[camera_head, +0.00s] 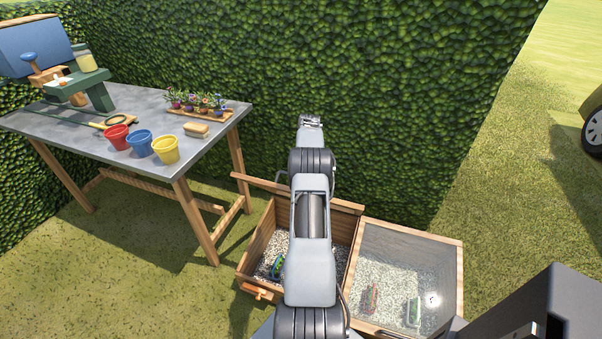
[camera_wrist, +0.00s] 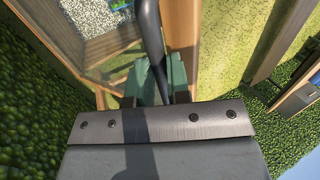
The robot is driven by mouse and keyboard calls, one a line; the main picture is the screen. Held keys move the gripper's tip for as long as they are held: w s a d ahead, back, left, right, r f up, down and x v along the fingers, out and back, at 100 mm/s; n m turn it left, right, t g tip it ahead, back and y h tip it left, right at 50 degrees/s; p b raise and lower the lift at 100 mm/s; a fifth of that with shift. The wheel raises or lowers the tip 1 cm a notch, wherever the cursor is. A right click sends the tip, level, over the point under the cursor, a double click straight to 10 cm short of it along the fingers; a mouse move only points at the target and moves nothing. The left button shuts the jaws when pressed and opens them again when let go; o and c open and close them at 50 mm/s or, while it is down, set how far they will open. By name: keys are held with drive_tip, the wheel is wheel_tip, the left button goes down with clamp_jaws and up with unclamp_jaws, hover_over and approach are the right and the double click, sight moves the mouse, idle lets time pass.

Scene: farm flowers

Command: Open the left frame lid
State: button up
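The left frame is a wooden box (camera_head: 246,265) with gravel inside. Its lid (camera_head: 297,190) stands raised at the back, seen nearly edge-on, and the box is uncovered. My arm hides part of both. My gripper (camera_head: 311,122) is up beyond the lid's top edge in the head view. In the wrist view its two green fingers (camera_wrist: 156,88) are apart, with a dark curved part between them. The lid's wooden rail (camera_wrist: 182,30) and its clear pane (camera_wrist: 105,48) are close beyond the fingers. I cannot tell whether the fingers touch the lid.
The right frame (camera_head: 452,280) is covered by its glass lid. A hedge (camera_head: 400,100) rises behind the frames. A work table (camera_head: 100,125) with pots and flowers stands at the left. Grass (camera_head: 130,270) is open at the front left.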

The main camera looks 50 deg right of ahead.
drive_tip(key=shift+o, duration=1.4)
drive_tip(key=shift+d+f, duration=0.2)
drive_tip(key=shift+f, duration=0.25)
drive_tip(key=shift+d+f, duration=0.2)
drive_tip(key=shift+f, duration=0.25)
drive_tip(key=shift+o, duration=0.8)
drive_tip(key=shift+r, duration=0.15)
drive_tip(key=shift+w, duration=0.1)
drive_tip(key=shift+a+r, duration=0.1)
drive_tip(key=p+v, duration=0.5)
drive_tip(key=v, duration=0.2)
drive_tip(key=shift+p, duration=0.35)
drive_tip(key=shift+r, duration=0.15)
